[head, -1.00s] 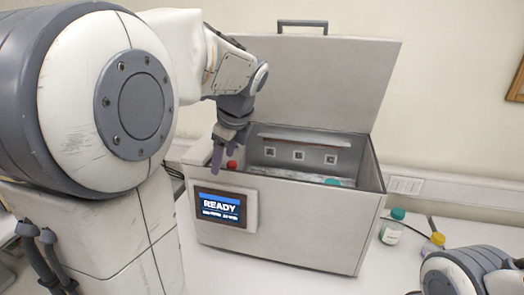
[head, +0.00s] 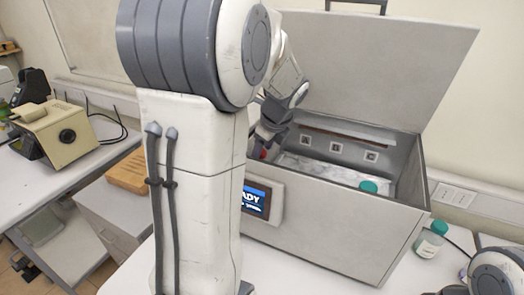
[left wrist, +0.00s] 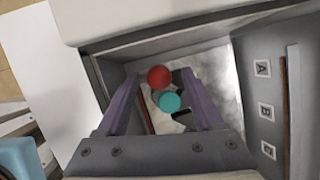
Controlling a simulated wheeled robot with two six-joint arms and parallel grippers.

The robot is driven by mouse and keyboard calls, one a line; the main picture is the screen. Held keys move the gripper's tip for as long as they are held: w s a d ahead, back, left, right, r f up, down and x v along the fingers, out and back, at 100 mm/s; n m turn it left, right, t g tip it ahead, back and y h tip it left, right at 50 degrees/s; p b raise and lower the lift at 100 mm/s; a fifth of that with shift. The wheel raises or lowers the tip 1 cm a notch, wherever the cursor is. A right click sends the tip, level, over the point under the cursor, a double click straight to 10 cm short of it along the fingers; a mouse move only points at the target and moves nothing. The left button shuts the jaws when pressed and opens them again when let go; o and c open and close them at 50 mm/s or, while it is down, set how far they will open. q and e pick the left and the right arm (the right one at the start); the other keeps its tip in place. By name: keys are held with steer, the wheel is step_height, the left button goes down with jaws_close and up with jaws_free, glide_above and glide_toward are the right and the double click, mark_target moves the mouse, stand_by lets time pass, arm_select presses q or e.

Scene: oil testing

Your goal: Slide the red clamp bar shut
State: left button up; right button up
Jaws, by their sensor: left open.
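A red ball knob (left wrist: 158,77) sits between the purple fingers of my open left gripper (left wrist: 161,74) in the left wrist view; I cannot tell whether they touch it. In the head view the red knob (head: 264,154) shows at the box's left inner end, just under my left gripper (head: 266,138). A thin reddish strip (left wrist: 148,116) beside the left finger may be part of the clamp bar; most of it is hidden. My right gripper is out of view.
The grey box (head: 330,225) stands open, its lid (head: 390,65) raised behind. A teal-capped item (head: 368,187) is inside, right of the knob. Tags marked A, B and C line one inner wall. A teal-capped bottle (head: 431,240) stands right of the box.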

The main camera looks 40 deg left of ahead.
arm_select(q)
steer(key=shift+x, duration=0.9)
jaws_close()
steer(key=shift+r, duration=0.1)
stand_by(0.7)
